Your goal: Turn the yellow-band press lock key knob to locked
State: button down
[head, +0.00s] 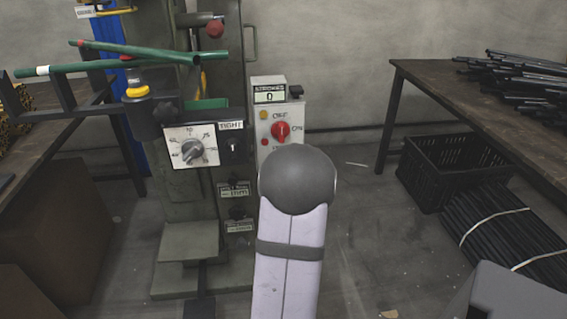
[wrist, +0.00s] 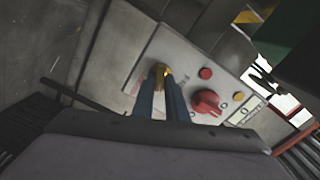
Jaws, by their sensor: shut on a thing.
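The lock key knob (wrist: 161,68) is a small brass-yellow piece on the grey panel of a control box, seen in the wrist view. My gripper (wrist: 160,80) has its two blue fingers shut on it. In the head view, my arm hides the gripper and the key knob. The control box (head: 291,108) shows there with its red rotary knob (head: 281,131) above my arm. The press beside it carries a black part with a yellow band (head: 137,92). I cannot read the key's lock position.
A dial panel (head: 191,147) is mounted on the press to the left of the control box. Green tubes (head: 150,51) lie on a rack at upper left. A table with dark rods (head: 510,80) and a black crate (head: 455,170) stand at right.

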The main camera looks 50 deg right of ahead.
jog(key=m+p, duration=0.2)
jog(key=m, duration=0.2)
jog(key=shift+f+m, duration=0.15)
jog(key=shift+m, duration=0.25)
dwell(0.4)
jog(key=c, duration=1.8)
grip_release()
jog(key=shift+o, duration=0.2)
jog(key=p+v, duration=0.2)
jog(key=v, duration=0.5)
jog(key=shift+s+p, duration=0.2)
jog(key=shift+p, duration=0.2)
jog(key=shift+a, duration=0.15)
